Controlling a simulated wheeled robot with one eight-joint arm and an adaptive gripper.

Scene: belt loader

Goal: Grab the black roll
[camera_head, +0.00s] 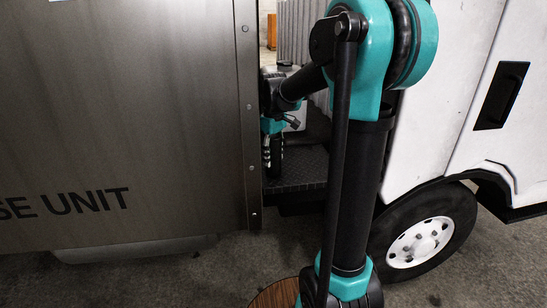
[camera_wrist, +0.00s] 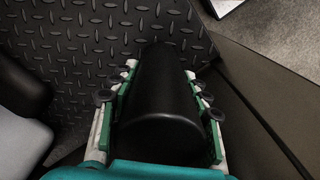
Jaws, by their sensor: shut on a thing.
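The black roll (camera_wrist: 162,100) is a smooth dark cylinder in the middle of the wrist view. Its rounded end faces the camera. My gripper (camera_wrist: 160,92) has one green and pale finger along each side of the roll and is shut on it. In the head view my gripper (camera_head: 274,150) shows small beside the metal panel, at the vehicle's dark step. A dark upright shape there is probably the roll, but the panel and my arm hide part of that spot.
A dark diamond-plate floor (camera_wrist: 65,45) lies around the roll. A metal panel (camera_head: 130,110) stands close on the left in the head view. The white vehicle body (camera_head: 440,100) with a wheel (camera_head: 420,240) is on the right. A pale object (camera_wrist: 20,140) is at lower left in the wrist view.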

